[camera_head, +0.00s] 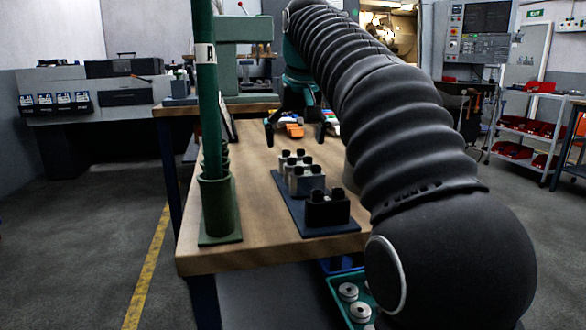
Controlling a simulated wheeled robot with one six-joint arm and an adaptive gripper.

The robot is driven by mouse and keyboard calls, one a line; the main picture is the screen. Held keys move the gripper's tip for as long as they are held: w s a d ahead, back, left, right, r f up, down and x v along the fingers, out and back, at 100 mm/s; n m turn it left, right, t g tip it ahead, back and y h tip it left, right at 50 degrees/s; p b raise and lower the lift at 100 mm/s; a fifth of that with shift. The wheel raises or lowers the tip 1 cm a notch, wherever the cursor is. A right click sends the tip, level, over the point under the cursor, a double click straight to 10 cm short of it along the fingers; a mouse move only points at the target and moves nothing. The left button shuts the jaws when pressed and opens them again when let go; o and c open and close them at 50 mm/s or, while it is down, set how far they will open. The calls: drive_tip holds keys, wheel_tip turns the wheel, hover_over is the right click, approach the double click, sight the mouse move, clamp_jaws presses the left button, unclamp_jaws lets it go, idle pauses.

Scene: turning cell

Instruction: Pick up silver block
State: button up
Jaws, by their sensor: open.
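A silver-grey block (307,182) with dark knobs on top stands in the middle of a dark blue mat (291,206) on the wooden bench. A paler block (284,164) stands just behind it, and a black block (327,212) stands in front of it. My gripper (295,137) is green with dark fingers, spread apart and pointing down over the bench. It appears beyond the blocks, apart from them. An orange item (293,130) shows between its fingers; I see no grip on it.
A green post (208,110) in a green holder stands at the bench's left front. A green machine frame (243,60) stands behind. My arm covers the bench's right side. A green bin (340,292) with round metal parts is below the front edge. Bare wood lies left of the mat.

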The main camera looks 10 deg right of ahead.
sight(293, 155)
drive_tip(key=b+x, duration=0.1)
drive_tip(key=x, duration=0.4)
drive_tip(key=shift+w+f, duration=0.1)
drive_tip(key=shift+w, duration=0.05)
drive_tip(key=c, duration=1.4)
